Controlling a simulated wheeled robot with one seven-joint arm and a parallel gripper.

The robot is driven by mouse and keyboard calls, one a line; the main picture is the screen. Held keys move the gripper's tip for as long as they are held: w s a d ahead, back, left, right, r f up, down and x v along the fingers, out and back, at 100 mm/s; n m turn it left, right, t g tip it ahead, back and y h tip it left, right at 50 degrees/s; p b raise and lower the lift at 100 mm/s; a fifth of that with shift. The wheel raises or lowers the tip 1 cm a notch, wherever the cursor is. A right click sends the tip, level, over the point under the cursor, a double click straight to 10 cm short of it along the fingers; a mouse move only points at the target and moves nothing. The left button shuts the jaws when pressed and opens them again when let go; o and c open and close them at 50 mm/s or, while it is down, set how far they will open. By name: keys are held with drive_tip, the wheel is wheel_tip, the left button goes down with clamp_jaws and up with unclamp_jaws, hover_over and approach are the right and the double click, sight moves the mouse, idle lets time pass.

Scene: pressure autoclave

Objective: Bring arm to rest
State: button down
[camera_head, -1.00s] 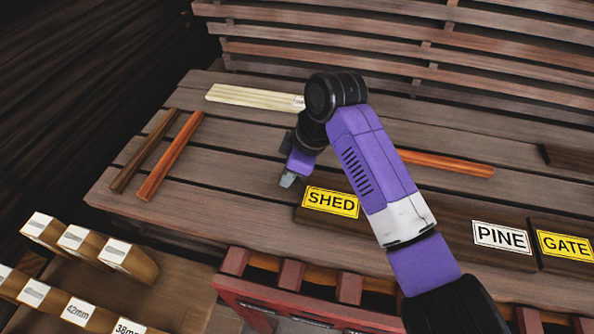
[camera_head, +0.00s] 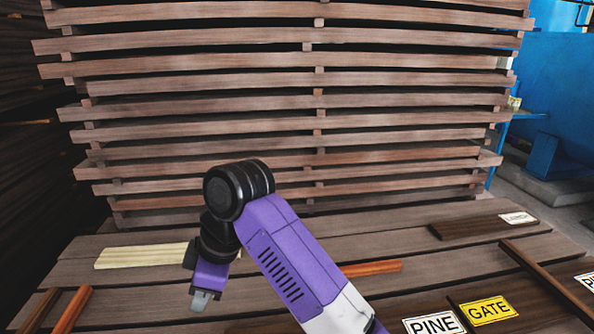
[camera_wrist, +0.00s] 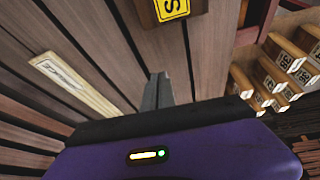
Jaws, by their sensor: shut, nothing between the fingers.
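My arm is purple, white and black, and it reaches up over the plank table (camera_head: 340,235) in the head view. My gripper (camera_head: 201,301) hangs at its end, pointing down above the table boards near the lower left. In the wrist view my gripper (camera_wrist: 157,90) shows as narrow grey fingers closed together, with nothing between them. A pale plank (camera_head: 142,256) lies behind and left of the gripper, apart from it. The same pale plank also shows in the wrist view (camera_wrist: 72,84).
A tall stack of slatted boards (camera_head: 300,110) stands behind the table. A reddish stick (camera_head: 372,268) lies beyond my forearm. Blue equipment (camera_head: 560,90) stands at far right.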

drive_tip(key=w+a+r+m+t+y, duration=0.3)
drive_tip(key=w+a+r+t+y, duration=0.1)
drive_tip(key=w+a+r, duration=0.15)
drive_tip(key=s+d+f+m+t+h, duration=0.1)
drive_tip(key=s+d+f+m+t, duration=0.3)
drive_tip(key=d, duration=0.5)
drive_tip(key=s+d+f+m+t+h, duration=0.15)
drive_tip(key=s+d+m+t, duration=0.35)
drive_tip(key=d, duration=0.5)
drive_tip(key=s+d+f+m+t, duration=0.35)
drive_tip(key=d+m+t, duration=0.2)
drive_tip(key=d, duration=0.35)
drive_tip(key=s+d+f+g+h, duration=0.1)
drive_tip(key=s+d+h, duration=0.1)
drive_tip(key=s+d, duration=0.3)
drive_tip(key=s+d+f+m+g+h, duration=0.1)
drive_tip(key=s+d, duration=0.5)
drive_tip(key=s, duration=0.8)
drive_tip(key=s+d+f+m+g+h, duration=0.1)
drive_tip(key=s+d+f+h, duration=0.2)
drive_tip(key=s+d, duration=0.3)
drive_tip(key=s, duration=0.3)
drive_tip(key=shift+s+d+f, duration=0.15)
drive_tip(key=shift+s+d, duration=0.1)
drive_tip(key=shift+s, duration=0.1)
